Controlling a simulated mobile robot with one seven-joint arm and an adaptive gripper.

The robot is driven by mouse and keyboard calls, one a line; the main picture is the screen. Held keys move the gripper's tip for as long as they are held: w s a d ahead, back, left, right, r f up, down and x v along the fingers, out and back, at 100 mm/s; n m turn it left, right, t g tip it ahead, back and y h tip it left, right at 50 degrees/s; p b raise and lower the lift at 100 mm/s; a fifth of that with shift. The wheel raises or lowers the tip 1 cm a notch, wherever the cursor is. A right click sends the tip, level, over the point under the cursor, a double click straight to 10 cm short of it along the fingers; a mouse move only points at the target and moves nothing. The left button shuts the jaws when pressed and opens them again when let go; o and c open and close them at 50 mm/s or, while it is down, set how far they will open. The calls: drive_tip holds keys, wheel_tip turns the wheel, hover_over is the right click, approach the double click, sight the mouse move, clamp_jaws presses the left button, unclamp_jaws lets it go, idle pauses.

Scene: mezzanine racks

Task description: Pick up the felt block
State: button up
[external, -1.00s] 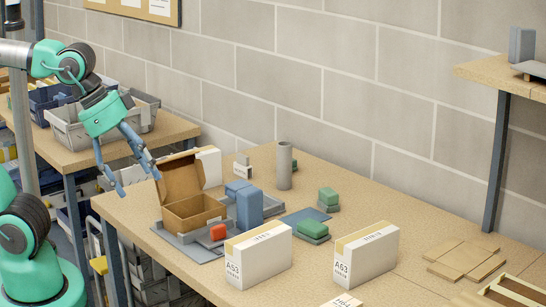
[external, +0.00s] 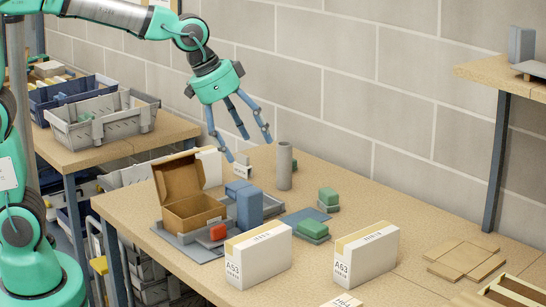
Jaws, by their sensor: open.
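Several small blocks lie on the table, and I cannot tell for sure which is the felt block. My gripper (external: 248,148) is open and empty, fingers spread and pointing down. It is in the air above the back of the table, left of the grey cylinder (external: 284,166).
An open cardboard box (external: 193,214), a blue upright block (external: 249,207) and a red block (external: 217,232) stand on the left. Flat wooden pieces (external: 464,258) lie at right. Grey bins (external: 103,120) stand on the other bench.

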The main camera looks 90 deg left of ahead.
drive_tip(key=w+a+f, duration=0.2)
drive_tip(key=w+a, duration=0.4)
drive_tip(key=a, duration=0.3)
drive_tip(key=n+y+p, duration=0.1)
drive_tip(key=n+p, duration=0.2)
approach(327, 191)
drive_tip(key=r, duration=0.2)
drive_tip(key=d+r, duration=0.1)
drive_tip(key=shift+s+r+g, duration=0.25)
drive_tip(key=shift+r+g, duration=0.1)
drive_tip(key=shift+g, duration=0.05)
drive_tip(key=shift+d, duration=0.1)
drive_tip(key=shift+b+x, duration=0.95)
drive_tip(key=shift+x, duration=3.35)
drive_tip(key=shift+b+x, duration=0.85)
drive_tip(key=shift+x, duration=1.7)
